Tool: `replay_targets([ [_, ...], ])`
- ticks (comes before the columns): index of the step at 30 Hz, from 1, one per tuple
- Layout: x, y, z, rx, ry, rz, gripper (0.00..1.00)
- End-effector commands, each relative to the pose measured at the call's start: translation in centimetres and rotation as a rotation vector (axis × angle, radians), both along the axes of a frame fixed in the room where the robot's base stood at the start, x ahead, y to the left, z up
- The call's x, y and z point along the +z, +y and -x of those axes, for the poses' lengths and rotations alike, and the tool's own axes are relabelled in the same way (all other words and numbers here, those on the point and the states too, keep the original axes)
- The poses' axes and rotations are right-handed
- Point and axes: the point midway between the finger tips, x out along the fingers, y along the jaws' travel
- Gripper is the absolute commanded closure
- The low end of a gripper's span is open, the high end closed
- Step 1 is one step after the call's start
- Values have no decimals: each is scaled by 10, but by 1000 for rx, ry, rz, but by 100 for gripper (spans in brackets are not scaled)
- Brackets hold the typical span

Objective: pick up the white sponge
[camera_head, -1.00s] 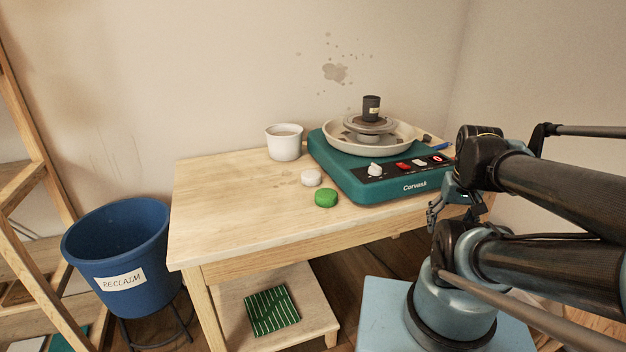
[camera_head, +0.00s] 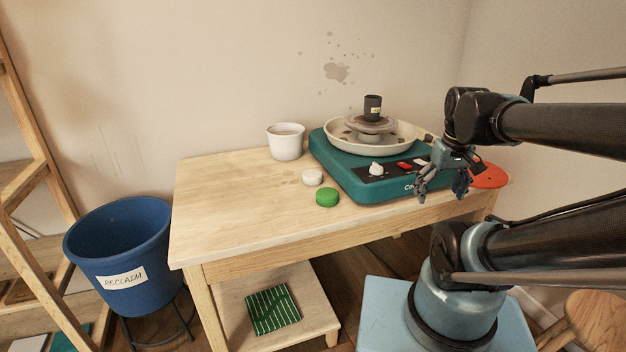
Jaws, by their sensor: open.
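The white sponge (camera_head: 313,177) is a small round puck lying on the wooden table (camera_head: 225,215), left of the teal pottery wheel. A green round sponge (camera_head: 327,197) lies just in front of it, slightly to the right. My gripper (camera_head: 441,194) is open and empty, its fingers pointing down. In the picture it overlaps the right part of the wheel's front panel, well to the right of the white sponge and apart from it.
The teal pottery wheel (camera_head: 350,182) carries a cream splash pan (camera_head: 338,141) with a dark jar (camera_head: 372,106). A white cup (camera_head: 286,142) stands behind the sponges. An orange-red disc (camera_head: 489,177) lies at the right. A blue bucket (camera_head: 130,250) stands left. The table's left half is clear.

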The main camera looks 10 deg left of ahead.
Motion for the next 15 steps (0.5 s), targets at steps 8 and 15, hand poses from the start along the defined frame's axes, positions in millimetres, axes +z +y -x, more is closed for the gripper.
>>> replay_targets([
  [8,49,57,-54,304,30,28,19],
  [15,80,120,-95,565,54,52,19],
])
